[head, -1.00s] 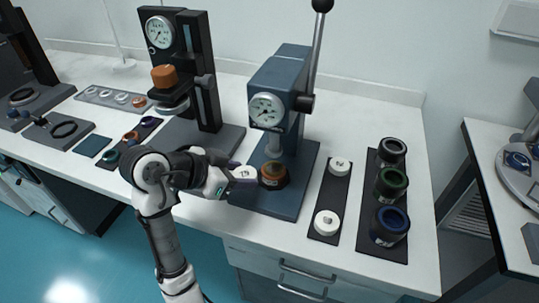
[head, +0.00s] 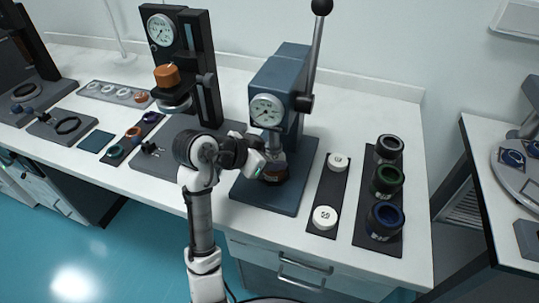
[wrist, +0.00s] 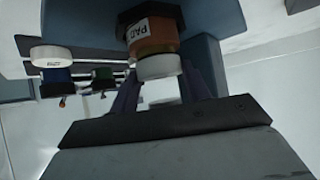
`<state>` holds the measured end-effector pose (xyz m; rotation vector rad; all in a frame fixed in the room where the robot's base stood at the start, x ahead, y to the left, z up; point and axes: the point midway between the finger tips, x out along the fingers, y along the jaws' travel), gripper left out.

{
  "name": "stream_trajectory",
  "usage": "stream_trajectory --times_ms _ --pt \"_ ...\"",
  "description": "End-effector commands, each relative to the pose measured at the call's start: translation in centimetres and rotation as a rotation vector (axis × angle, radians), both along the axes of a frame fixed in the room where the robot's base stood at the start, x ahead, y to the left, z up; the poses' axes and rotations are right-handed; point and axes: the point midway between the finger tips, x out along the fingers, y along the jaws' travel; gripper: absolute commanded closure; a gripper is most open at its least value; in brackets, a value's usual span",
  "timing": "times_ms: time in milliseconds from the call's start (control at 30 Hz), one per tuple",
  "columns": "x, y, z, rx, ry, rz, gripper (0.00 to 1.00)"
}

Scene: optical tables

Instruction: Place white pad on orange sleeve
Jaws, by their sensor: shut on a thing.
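The orange sleeve (head: 274,176) stands in the dark nest on the blue press base, under the ram. In the wrist view, which looks upside down, the orange sleeve (wrist: 152,38) carries a "PAD" label. The white pad (wrist: 158,67) is at the sleeve's upper end, lined up with it. Whether it bears fully on the sleeve or has a slight gap, I cannot tell. My gripper (wrist: 160,85) is shut on the white pad, with a dark finger at each side. In the head view my gripper (head: 266,164) is beside the sleeve and hides the pad.
The blue press (head: 278,85) has its ram close above my gripper. Two other white pads (head: 325,217) lie on a dark strip to the right. Black, green and blue rings (head: 386,221) stand beyond it. A second press (head: 177,65) with an orange part stands to the left.

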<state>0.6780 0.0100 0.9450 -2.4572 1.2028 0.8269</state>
Motion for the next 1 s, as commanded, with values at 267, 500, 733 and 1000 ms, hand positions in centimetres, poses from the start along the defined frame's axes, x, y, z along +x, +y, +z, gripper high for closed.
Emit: stream_trajectory --times_ms 267,500,733,1000 --pt "0.0 0.0 -0.3 0.000 0.000 0.000 0.31" --pt "0.0 0.0 -0.3 0.000 0.000 0.000 0.31" --pt "-0.6 0.9 0.8 0.002 -0.003 0.001 0.31" --pt "-3.5 4.6 4.4 0.003 -0.004 0.002 0.31"
